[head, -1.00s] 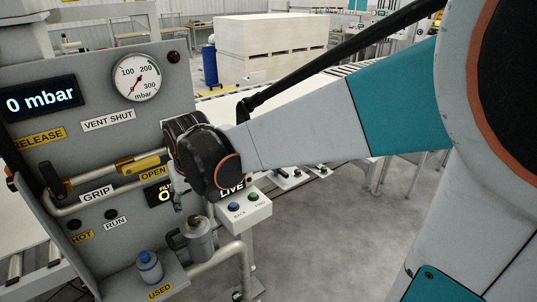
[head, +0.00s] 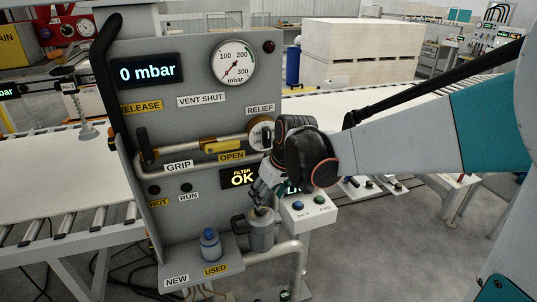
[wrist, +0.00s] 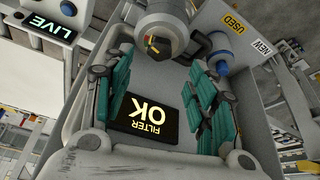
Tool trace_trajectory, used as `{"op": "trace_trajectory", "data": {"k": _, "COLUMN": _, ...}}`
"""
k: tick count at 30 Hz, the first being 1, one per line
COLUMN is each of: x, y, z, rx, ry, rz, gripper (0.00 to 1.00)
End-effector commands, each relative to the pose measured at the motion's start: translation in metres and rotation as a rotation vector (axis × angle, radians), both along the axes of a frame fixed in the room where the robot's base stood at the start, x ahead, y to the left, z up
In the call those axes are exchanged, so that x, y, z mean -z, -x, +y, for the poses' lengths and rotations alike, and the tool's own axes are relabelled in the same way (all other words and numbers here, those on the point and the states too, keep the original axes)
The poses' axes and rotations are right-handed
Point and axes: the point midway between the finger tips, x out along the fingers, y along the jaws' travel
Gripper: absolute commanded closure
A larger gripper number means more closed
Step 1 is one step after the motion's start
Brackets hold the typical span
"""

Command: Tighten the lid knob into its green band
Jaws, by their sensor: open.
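The filter canister (head: 261,234) is a grey upright pot beside the panel. Its lid knob (head: 259,213) is on top, partly covered by my gripper (head: 265,195), which hangs just above it. In the wrist view the lid knob (wrist: 157,45) is a dark round end with small yellow and red marks, at the top of the picture, beyond my fingers. My gripper (wrist: 160,90) is open, its teal-padded fingers apart with nothing between them. I cannot clearly make out the green band or the knob's pointer against it.
The filter display (head: 242,177) reads "FILTER OK" and the pressure display (head: 148,71) "0 mbar". A control box (head: 308,211) is close on the right, and a pipe (head: 285,249) runs below.

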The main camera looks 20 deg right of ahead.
Motion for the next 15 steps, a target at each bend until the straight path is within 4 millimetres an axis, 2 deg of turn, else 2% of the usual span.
{"op": "trace_trajectory", "data": {"k": 1, "x": 0.012, "y": -0.003, "z": 0.002, "rx": -0.001, "ry": 0.0, "rz": 0.0, "gripper": 0.47}}
{"op": "trace_trajectory", "data": {"k": 6, "x": 0.041, "y": -0.015, "z": 0.005, "rx": 0.001, "ry": 0.0, "rz": 0.0, "gripper": 0.47}}
{"op": "trace_trajectory", "data": {"k": 15, "x": 0.067, "y": -0.027, "z": 0.009, "rx": 0.001, "ry": 0.0, "rz": 0.0, "gripper": 0.47}}
